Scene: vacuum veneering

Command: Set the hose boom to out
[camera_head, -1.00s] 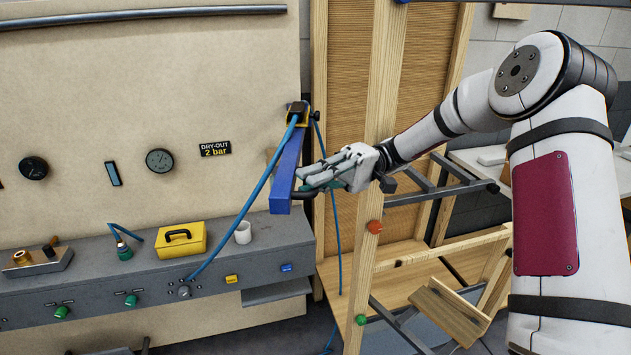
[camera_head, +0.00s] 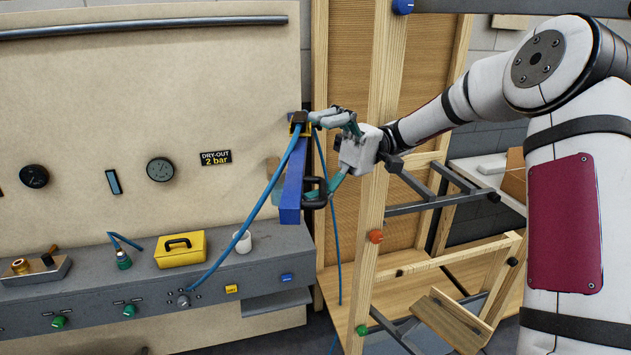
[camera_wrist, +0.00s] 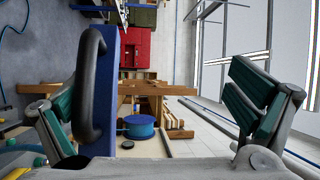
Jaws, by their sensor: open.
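The hose boom (camera_head: 291,182) is a blue bar hinged at a yellow and black bracket (camera_head: 299,124) on the wall panel. It points out toward the camera, with a blue hose running from it. A black loop handle (camera_head: 314,193) sits on its right side near the free end. My gripper (camera_head: 328,155) is open beside the boom, its fingers spread above and below the handle. In the wrist view the handle (camera_wrist: 92,85) and the blue boom (camera_wrist: 106,90) lie near the left finger; the right finger (camera_wrist: 255,100) stands well apart. I cannot tell whether a finger touches the boom.
A wooden frame (camera_head: 384,150) with coloured knobs stands just right of my gripper. A grey console (camera_head: 130,290) below carries a yellow case (camera_head: 180,249), a white cup (camera_head: 243,242) and knobs.

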